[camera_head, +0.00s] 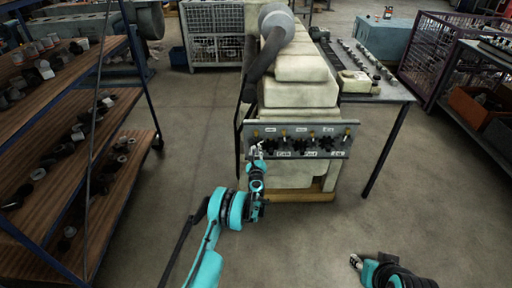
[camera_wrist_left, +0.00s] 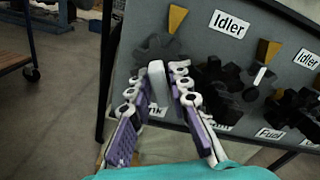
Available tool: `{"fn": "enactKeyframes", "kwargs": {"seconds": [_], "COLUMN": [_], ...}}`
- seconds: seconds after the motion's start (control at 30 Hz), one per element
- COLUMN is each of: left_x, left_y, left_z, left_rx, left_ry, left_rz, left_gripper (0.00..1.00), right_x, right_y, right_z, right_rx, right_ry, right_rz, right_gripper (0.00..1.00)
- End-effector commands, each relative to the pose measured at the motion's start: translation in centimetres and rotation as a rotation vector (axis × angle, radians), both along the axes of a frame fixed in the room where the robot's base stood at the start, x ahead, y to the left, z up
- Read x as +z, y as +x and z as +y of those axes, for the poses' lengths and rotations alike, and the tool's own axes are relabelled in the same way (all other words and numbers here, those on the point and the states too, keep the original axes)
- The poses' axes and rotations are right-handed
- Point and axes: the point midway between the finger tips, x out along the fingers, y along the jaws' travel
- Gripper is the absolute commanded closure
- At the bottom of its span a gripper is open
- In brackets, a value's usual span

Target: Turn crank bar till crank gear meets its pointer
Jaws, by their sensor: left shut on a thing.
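The crank gear (camera_wrist_left: 155,47) is a dark toothed wheel at the left end of the grey panel (camera_wrist_left: 132,28). A yellow wedge pointer (camera_wrist_left: 177,18) sits just above it, slightly to the right. The pale grey crank bar (camera_wrist_left: 157,80) sticks out from the gear between my left fingers. My left gripper (camera_wrist_left: 164,90) is shut on this bar, and it also shows at the panel's left end in the head view (camera_head: 256,150). The fingers partly cover the gear and its label, so its mark cannot be made out. My right gripper (camera_head: 356,262) is low at the right, away from the panel.
Other dark gears (camera_wrist_left: 215,75) with pointers and labels sit to the right on the panel, close to my left fingers. The pale engine block (camera_head: 300,90) stands behind. A shelf rack (camera_head: 100,110) is at left, a table (camera_head: 385,92) at right. Floor between is clear.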

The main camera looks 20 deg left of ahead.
Motion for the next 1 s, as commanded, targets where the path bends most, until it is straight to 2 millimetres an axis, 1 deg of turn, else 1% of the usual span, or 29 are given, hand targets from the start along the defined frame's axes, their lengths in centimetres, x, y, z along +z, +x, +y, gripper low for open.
{"fn": "enactKeyframes", "kwargs": {"seconds": [0.13,0.3,0.4,0.63,0.67,0.7,0.8,1.0], "left_x": [0.12,0.12,0.13,0.15,0.15,0.14,0.11,0.07], "left_y": [0.04,0.04,0.04,0.05,0.05,0.04,0.03,0.01], "left_z": [0.14,0.14,0.15,0.16,0.16,0.15,0.12,0.06], "left_rx": [0.002,0.002,0.002,0.002,0.002,0.002,0.002,0.001], "left_ry": [-0.018,-0.208,-0.288,-0.306,-0.306,-0.306,-0.305,-0.306], "left_rz": [-0.005,-0.061,-0.083,-0.089,-0.089,-0.089,-0.088,-0.088], "left_gripper": [1.0,1.0,1.0,1.0,0.76,0.66,0.47,0.47], "right_x": [0.03,0.03,0.02,0.03,0.03,0.03,0.02,0.01], "right_y": [0.0,0.0,0.0,0.0,0.0,0.0,0.0,0.0], "right_z": [0.0,0.0,0.0,0.0,0.0,0.0,0.0,0.0], "right_rx": [0.0,0.0,0.0,0.0,0.0,0.0,0.0,0.0], "right_ry": [0.0,0.0,0.0,0.0,0.0,0.0,0.0,0.0], "right_rz": [0.0,0.0,0.0,0.0,0.0,0.0,0.0,0.0], "right_gripper": [0.6,0.6,0.6,0.6,0.6,0.6,0.6,0.6]}}
